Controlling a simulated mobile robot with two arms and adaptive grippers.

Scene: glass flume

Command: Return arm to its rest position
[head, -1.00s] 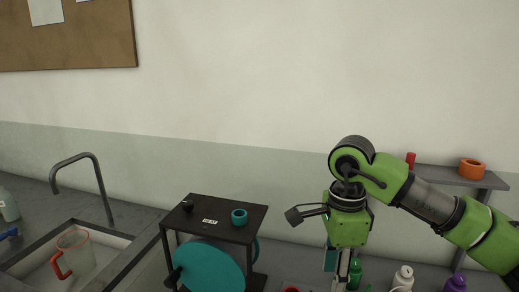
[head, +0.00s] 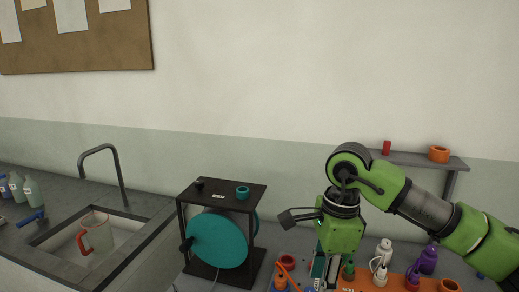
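My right arm, green with dark joints, comes in from the right edge in the head view. Its forearm is raised and its green wrist (head: 341,232) points down over the counter among bottles. The fingers are at or below the lower part of the picture and are not clear enough to tell open from shut. A dark bracket-like part sticks out left from the wrist. My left arm and gripper are not in view.
A black stand with a teal wheel (head: 217,240) is left of my arm. A sink with a pitcher (head: 96,234) lies further left. Bottles, such as a white one (head: 383,253) and a purple one (head: 428,260), stand close to the right. A wall shelf (head: 425,160) is behind the arm.

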